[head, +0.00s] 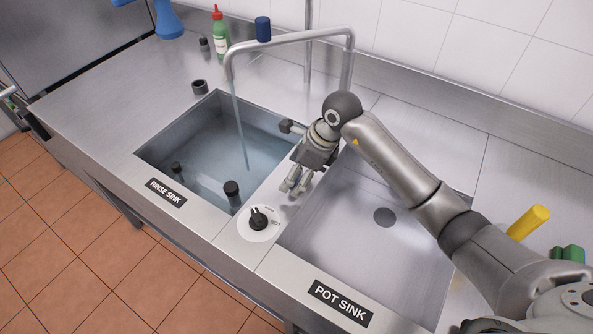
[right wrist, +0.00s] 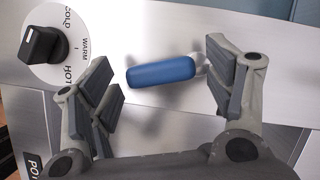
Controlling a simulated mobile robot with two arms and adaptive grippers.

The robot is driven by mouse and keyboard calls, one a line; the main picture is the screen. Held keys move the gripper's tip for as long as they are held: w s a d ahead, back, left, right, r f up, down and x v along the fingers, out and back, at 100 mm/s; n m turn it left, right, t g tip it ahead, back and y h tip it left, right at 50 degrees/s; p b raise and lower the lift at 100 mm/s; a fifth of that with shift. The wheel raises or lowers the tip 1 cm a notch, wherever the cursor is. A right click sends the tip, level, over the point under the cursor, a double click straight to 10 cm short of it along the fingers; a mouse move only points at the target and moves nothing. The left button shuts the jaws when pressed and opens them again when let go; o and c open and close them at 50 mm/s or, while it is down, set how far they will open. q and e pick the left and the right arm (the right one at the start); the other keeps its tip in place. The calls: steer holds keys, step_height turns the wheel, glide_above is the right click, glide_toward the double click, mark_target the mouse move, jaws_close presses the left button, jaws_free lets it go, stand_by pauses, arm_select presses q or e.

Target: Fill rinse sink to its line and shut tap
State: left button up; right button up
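The rinse sink (head: 160,153) holds bluish water, and a stream (head: 240,125) falls into it from the tap spout (head: 290,40). I cannot make out a fill line. My right gripper (head: 294,184) is over the divider between the two sinks, fingers pointing down toward the front. In the right wrist view it (right wrist: 165,95) is open, with a blue handle (right wrist: 160,72) showing between its spread fingers; I cannot tell whether they touch it. The gripper hides this handle in the head view. My left gripper is not in view.
A temperature dial (head: 258,220) with a black knob sits on the divider. The pot sink (head: 345,235) looks empty, under my right arm. A black-capped post (head: 232,190) stands in the rinse sink.

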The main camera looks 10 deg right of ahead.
steer(key=c, duration=0.8)
steer(key=shift+o, duration=0.2)
steer(key=shift+w+a+m+t+h+b, duration=0.1)
steer(key=shift+a+m+t+h+b, duration=0.1)
steer(key=shift+m+b, duration=0.3)
steer(key=shift+w+a+m+t+h+b, duration=0.15)
steer(key=shift+m+t+b, duration=0.1)
steer(key=shift+m, duration=0.45)
steer(key=shift+a+m+t, duration=0.15)
steer(key=shift+m+t, duration=0.1)
steer(key=shift+m, duration=0.45)
steer(key=o, duration=1)
steer(key=shift+c, duration=0.2)
steer(key=shift+o, duration=0.2)
